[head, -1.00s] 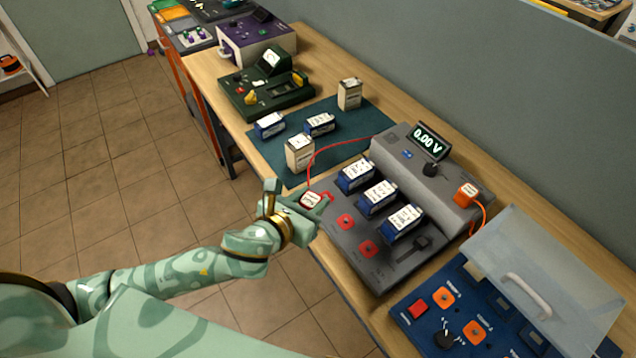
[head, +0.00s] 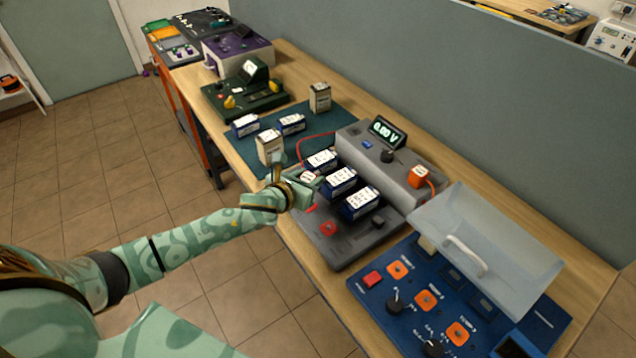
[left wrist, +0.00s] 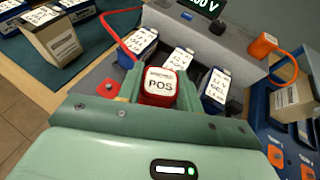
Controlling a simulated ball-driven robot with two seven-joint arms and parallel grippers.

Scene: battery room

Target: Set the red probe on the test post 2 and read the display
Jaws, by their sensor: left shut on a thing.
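My left gripper (head: 302,190) is shut on the red probe (head: 309,177), which has a white top marked POS in the left wrist view (left wrist: 160,86). A red wire (head: 303,150) runs from the grey tester (head: 345,250). The gripper is over the tester's front left part, beside the blue batteries. A red test post (head: 328,228) shows in front of it, and another is partly hidden by the gripper. One red post (left wrist: 108,88) shows left of the probe in the wrist view. Post numbers are not readable. The display (head: 386,132) reads 0.00 V. My right gripper is out of view.
Three blue batteries (head: 341,179) stand in a row on the tester. An orange probe (head: 419,175) sits at its right back. A blue panel with a clear lid (head: 485,245) is at the right. A teal mat (head: 255,177) holds several batteries.

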